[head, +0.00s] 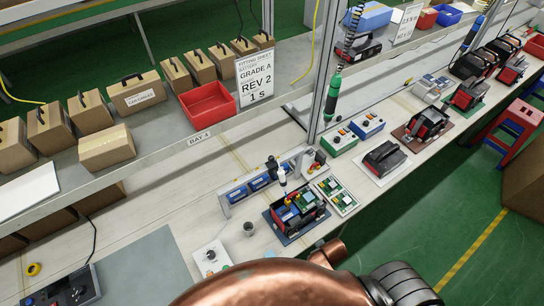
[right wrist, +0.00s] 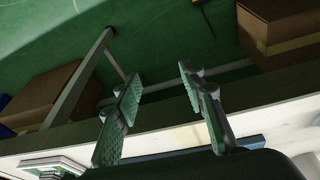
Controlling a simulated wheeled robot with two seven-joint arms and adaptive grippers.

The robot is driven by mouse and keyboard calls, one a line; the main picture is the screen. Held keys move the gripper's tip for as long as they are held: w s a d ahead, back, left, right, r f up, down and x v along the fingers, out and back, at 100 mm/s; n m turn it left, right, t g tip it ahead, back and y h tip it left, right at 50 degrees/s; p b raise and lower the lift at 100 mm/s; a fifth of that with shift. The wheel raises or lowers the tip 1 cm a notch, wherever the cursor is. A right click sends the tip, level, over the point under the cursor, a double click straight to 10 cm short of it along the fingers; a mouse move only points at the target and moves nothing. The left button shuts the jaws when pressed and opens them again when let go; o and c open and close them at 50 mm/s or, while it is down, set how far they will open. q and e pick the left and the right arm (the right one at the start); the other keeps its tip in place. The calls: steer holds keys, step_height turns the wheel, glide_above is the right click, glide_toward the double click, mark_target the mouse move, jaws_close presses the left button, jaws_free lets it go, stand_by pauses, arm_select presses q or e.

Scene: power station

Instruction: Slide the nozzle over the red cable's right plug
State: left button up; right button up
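An open black and red unit (head: 296,213) with green boards sits on a blue mat on the bench in the head view. A slim white and dark upright part (head: 282,178), perhaps the nozzle, stands at its back left edge. Small red and yellow parts show on the unit, but I cannot make out the red cable or its right plug. My right gripper (right wrist: 161,84) is open and empty in the right wrist view, with green floor beyond its fingers. Neither gripper shows in the head view; my copper-coloured arm covers the bottom middle.
A tray of green boards (head: 338,195) lies right of the unit. A green tool (head: 331,98) hangs by a coiled cord. A shelf holds cartons and a red bin (head: 208,103).

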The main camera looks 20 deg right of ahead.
steer(key=w+r+t+p, duration=0.1)
steer(key=w+r+t, duration=0.15)
steer(key=r, duration=0.55)
steer(key=w+r+t+p, duration=0.1)
steer(key=w+r, duration=0.3)
steer(key=r, duration=0.5)
steer(key=w+r+t+y, duration=0.1)
steer(key=w+r+t, duration=0.1)
steer(key=w, duration=0.3)
steer(key=w+r+t+y, duration=0.1)
steer(key=w+r+t, duration=0.2)
steer(key=w, duration=0.2)
steer(key=w+a+r+t+y, duration=0.1)
steer(key=w+r+t+y, duration=0.1)
steer(key=w, duration=0.3)
steer(key=shift+w+r+n+t, duration=0.1)
steer(key=shift+r+n+t, duration=0.3)
steer(key=shift+r+t, duration=0.25)
steer(key=t+y, duration=0.2)
glide_toward(272, 158)
steer(key=s+f, duration=0.1)
steer(key=f, duration=0.1)
steer(key=x, duration=0.7)
steer(key=r+p+x, duration=0.1)
steer(key=x, duration=0.3)
steer(key=shift+w+d, duration=0.2)
steer(key=shift+w, duration=0.15)
steer(key=shift+c, duration=0.7)
